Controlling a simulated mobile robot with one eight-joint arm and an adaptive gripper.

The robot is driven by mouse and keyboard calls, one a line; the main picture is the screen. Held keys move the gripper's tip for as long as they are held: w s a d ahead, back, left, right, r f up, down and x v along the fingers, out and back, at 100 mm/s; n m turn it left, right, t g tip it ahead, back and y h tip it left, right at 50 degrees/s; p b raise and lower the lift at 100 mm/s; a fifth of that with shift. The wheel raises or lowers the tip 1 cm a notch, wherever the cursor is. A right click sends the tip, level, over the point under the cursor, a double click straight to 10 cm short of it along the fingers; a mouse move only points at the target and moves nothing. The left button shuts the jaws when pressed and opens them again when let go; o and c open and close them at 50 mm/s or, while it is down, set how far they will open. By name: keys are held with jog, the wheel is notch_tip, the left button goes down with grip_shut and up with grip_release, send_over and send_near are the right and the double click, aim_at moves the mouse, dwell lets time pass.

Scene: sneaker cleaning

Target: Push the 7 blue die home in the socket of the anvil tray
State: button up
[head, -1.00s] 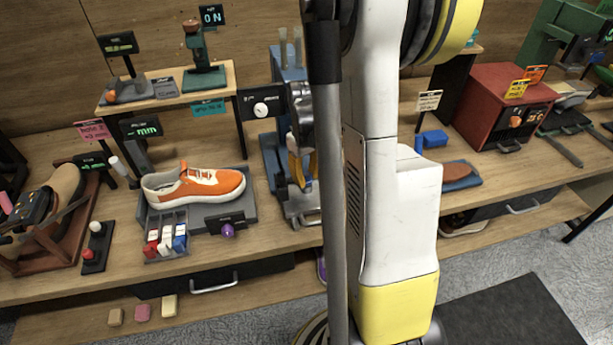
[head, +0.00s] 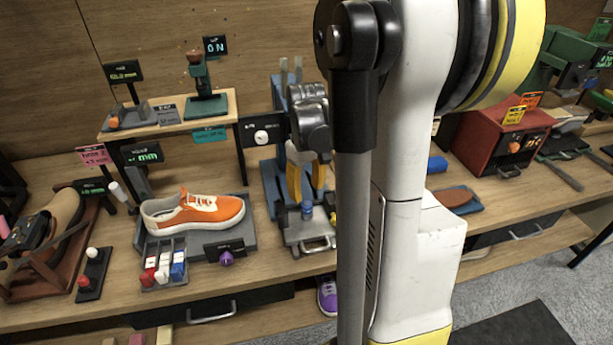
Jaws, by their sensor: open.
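My gripper (head: 306,194) hangs at the centre in the head view, with its yellow fingers open and pointing down. A small blue cylinder (head: 307,211), which looks like the 7 blue die, stands just below and between the fingertips. I cannot tell whether the fingers touch it or how deep it sits. The grey anvil tray (head: 303,233) is under it, at the front of a blue bench press (head: 271,185). The socket itself is hidden. My arm hides the right side of the tray.
An orange sneaker (head: 192,213) rests on a grey stand to the left, with red, white and blue pieces (head: 163,268) in front. A red box (head: 495,135) is at the right.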

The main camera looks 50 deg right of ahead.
aim_at(304, 205)
notch_tip(304, 205, up, 6)
jog(key=shift+f, duration=0.1)
dwell(0.4)
jog(key=s+a+r+t, duration=0.2)
jog(key=a+t, duration=0.1)
jog(key=a, duration=0.9)
jog(key=s+a+r+t, duration=0.2)
jog(key=s+a+t, duration=0.1)
jog(key=a, duration=1)
jog(key=shift+s+a+r+n+t, duration=0.25)
jog(key=shift+n+t, duration=0.15)
jog(key=shift+t, duration=0.3)
